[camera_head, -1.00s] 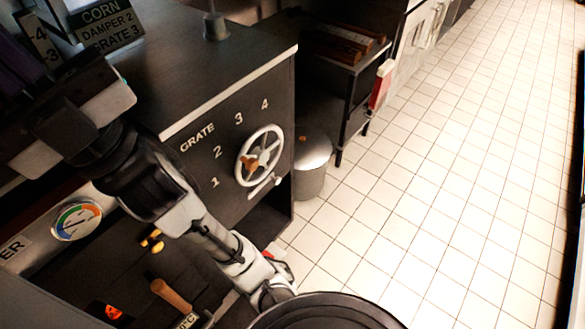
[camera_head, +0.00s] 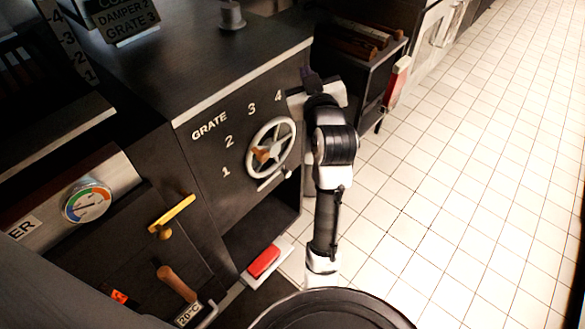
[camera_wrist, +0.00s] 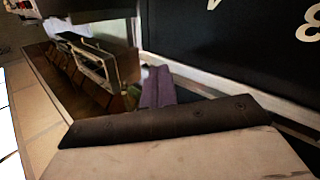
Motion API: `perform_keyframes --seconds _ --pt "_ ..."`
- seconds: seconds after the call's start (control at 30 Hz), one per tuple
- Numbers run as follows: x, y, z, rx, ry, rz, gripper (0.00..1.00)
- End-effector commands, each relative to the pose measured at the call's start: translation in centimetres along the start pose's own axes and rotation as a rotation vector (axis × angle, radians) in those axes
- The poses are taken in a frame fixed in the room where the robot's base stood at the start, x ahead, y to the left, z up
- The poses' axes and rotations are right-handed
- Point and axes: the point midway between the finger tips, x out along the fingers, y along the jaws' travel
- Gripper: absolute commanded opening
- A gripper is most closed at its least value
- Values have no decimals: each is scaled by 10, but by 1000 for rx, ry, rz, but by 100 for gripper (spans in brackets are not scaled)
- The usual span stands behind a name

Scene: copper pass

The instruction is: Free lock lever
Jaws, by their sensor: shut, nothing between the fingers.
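A pale lever (camera_head: 270,181) lies slanted just below the grate handwheel (camera_head: 272,148) on the dark cabinet front; it looks like the lock lever. Its round end is at the right. The wheel is light grey with a brown knob, beside the figures 1 to 4. My gripper (camera_head: 309,74) is up at the cabinet's right front corner, above and right of the wheel and lever, apart from both. In the wrist view its purple fingers (camera_wrist: 158,88) are shut and empty. The lever does not show in the wrist view.
A yellow handle (camera_head: 172,213), a gauge (camera_head: 88,203) and a wooden handle (camera_head: 176,283) are on the lower front at left. A red pedal (camera_head: 264,261) sits near the floor. A low shelf with logs (camera_head: 350,40) stands behind. The tiled floor (camera_head: 450,190) at right is clear.

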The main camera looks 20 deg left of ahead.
Motion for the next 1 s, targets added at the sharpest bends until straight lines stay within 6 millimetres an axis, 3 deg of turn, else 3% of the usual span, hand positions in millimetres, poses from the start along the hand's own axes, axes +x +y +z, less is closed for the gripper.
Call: perform_keyframes --seconds 0.03,0.1,0.2,0.3,0.5,0.83,1.0 --pt "-4 -7 51 -19 -131 -93 0" --pt "-18 -13 105 -50 -265 -219 0" --pt "-45 -25 160 -81 -379 -397 0" --pt "-70 -35 191 -101 -428 -535 0" --pt "-92 -44 211 -119 -445 -654 0" --pt "-92 -46 211 -121 -444 -657 0" --pt "-81 -54 218 -119 -445 -658 0"
